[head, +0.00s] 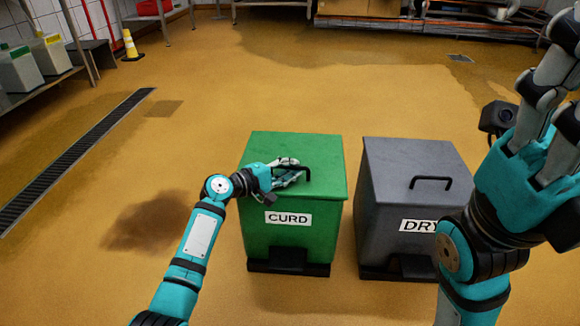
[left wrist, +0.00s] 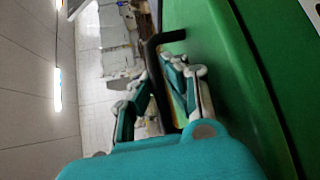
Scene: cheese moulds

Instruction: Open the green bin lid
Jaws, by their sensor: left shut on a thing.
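The green bin (head: 262,240), labelled CURD, stands on the floor in the middle of the head view. Its green lid (head: 270,145) lies flat and closed on top, with a black handle (head: 309,170). My left gripper (head: 291,176) is at the lid's handle, with its fingers shut on it. In the left wrist view the fingers (left wrist: 160,95) lie around the black handle (left wrist: 152,55) beside the green lid (left wrist: 205,60); part of the handle is hidden by them. My right gripper (head: 552,95) is raised at the right edge, partly cut off, away from both bins.
A grey bin (head: 380,215) labelled DRY, with its lid closed, stands close to the right of the green bin. A floor drain (head: 75,155) runs at the left. A yellow cone (head: 130,45) and shelving stand at the back left. The floor behind the bins is clear.

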